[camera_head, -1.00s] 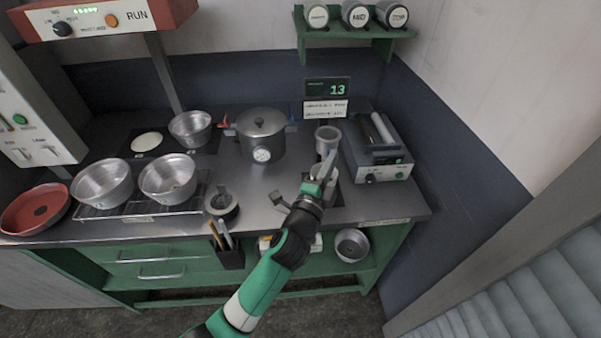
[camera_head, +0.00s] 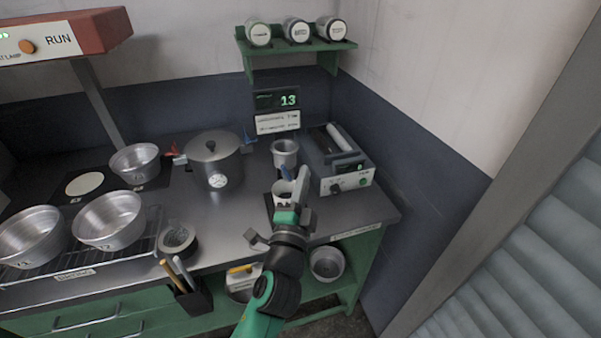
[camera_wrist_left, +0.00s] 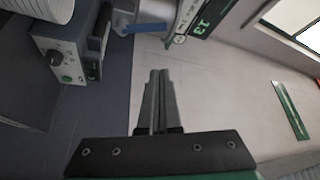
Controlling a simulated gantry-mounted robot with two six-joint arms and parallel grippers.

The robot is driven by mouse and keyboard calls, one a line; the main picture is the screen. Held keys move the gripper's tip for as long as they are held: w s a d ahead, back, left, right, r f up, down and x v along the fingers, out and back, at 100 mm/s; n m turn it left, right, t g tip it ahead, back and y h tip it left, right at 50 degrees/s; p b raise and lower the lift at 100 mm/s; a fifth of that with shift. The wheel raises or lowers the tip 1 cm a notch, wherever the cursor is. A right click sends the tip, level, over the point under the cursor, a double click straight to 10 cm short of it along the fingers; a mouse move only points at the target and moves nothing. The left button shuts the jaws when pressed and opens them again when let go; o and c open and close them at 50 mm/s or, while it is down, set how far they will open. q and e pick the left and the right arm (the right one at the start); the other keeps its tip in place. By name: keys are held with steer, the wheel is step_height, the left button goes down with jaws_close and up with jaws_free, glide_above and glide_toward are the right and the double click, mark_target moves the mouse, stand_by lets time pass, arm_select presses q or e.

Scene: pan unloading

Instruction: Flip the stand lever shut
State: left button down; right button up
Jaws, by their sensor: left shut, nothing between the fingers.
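A blue lever (camera_head: 287,173) shows just beyond my left gripper, by a pale cup-shaped holder (camera_head: 278,188) on the counter. In the left wrist view a blue lever (camera_wrist_left: 143,28) sticks out sideways from a grey metal part (camera_wrist_left: 122,18), beyond the fingertips and apart from them. I cannot tell for sure whether this lever is fully open or shut. My left gripper (camera_head: 303,190) is above the counter's front right, fingers together and empty; its closed fingers also show in the left wrist view (camera_wrist_left: 160,78). It partly hides the holder. My right gripper is not in view.
A grey cylinder (camera_head: 285,150) stands behind the holder. A device with a knob (camera_head: 340,172) is to the right. A lidded pot (camera_head: 214,160) and metal pans (camera_head: 110,220) are left. A shelf with several jars (camera_head: 298,45) hangs above.

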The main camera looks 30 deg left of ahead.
arm_select(q)
steer(key=p+v, duration=0.1)
steer(key=v, duration=0.6)
steer(key=shift+s, duration=0.2)
steer(key=shift+a+r, duration=0.1)
steer(key=shift+a, duration=0.1)
